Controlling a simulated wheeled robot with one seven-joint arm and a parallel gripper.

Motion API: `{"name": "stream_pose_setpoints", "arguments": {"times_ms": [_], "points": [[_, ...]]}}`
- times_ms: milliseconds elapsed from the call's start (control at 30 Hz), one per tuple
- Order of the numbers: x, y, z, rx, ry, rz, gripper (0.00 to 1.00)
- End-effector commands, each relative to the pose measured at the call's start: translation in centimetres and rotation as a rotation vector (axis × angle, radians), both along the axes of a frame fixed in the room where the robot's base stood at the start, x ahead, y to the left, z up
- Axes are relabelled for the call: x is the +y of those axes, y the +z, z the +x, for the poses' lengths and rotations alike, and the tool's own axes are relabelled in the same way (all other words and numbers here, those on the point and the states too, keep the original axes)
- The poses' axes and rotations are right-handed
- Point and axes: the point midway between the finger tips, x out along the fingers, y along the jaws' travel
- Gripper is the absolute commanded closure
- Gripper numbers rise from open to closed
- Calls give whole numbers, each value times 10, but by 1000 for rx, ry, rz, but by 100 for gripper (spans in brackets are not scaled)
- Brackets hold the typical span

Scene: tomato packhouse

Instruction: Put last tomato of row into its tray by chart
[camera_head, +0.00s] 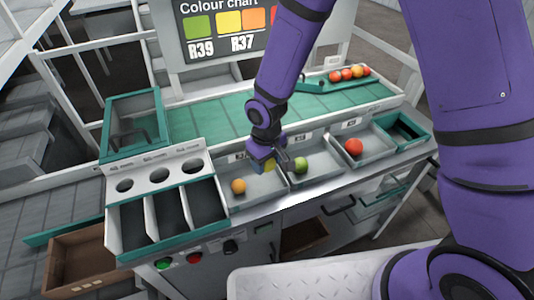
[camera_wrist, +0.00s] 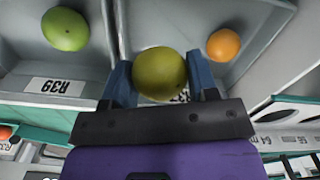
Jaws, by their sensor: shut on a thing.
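My gripper (camera_head: 268,163) is shut on a yellow-green tomato (camera_wrist: 160,74), held between its two fingers. In the wrist view the held tomato shows over the orange tomato's tray, close to the divider. The left tray (camera_head: 262,200) holds an orange tomato (camera_head: 238,186). The middle tray (camera_head: 322,173) holds a green tomato (camera_head: 301,165) and has the label R39 (camera_wrist: 55,87). The right tray (camera_head: 380,148) holds a red tomato (camera_head: 354,147).
A green rack (camera_head: 312,86) with several orange and red tomatoes stands at the back right of the green belt (camera_head: 205,120). A three-slot bin (camera_head: 165,217) stands left of the trays. A small green-rimmed box (camera_head: 405,130) is at the right end. A brown crate (camera_head: 85,262) is lower left.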

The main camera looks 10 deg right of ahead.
Motion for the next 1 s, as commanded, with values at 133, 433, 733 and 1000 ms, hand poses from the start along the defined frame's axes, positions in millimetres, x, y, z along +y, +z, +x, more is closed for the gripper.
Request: {"name": "stream_pose_setpoints", "arguments": {"times_ms": [133, 433, 733, 1000], "points": [[0, -16, 0, 2, 0, -1, 58], [0, -41, 0, 1, 0, -1, 58], [0, -50, 0, -1, -1, 1, 58], [0, -50, 0, -1, -1, 1, 58]]}}
